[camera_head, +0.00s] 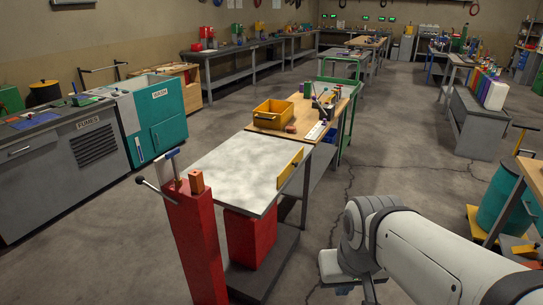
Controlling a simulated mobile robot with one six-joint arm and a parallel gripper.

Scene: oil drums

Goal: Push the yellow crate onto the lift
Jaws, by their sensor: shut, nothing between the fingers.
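The yellow crate (274,116) stands upright on the wooden top of a workbench (325,110), at its left end. The lift (235,165) stands in front of that bench, with a flat grey-white top, a red body and a dark base. Its top is bare, and its far edge is close to the bench's near edge. I cannot tell whether they touch. A yellow plate (290,166) is at the right edge of the lift's top. My arm reaches in from the lower right, to the right of the lift and apart from the crate. My gripper's fingers cannot be made out.
A red post (195,240) with a lever and an orange block stands at the lift's near left corner. Small items and a tool rack lie on the bench right of the crate. A teal cabinet (155,115) stands left.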

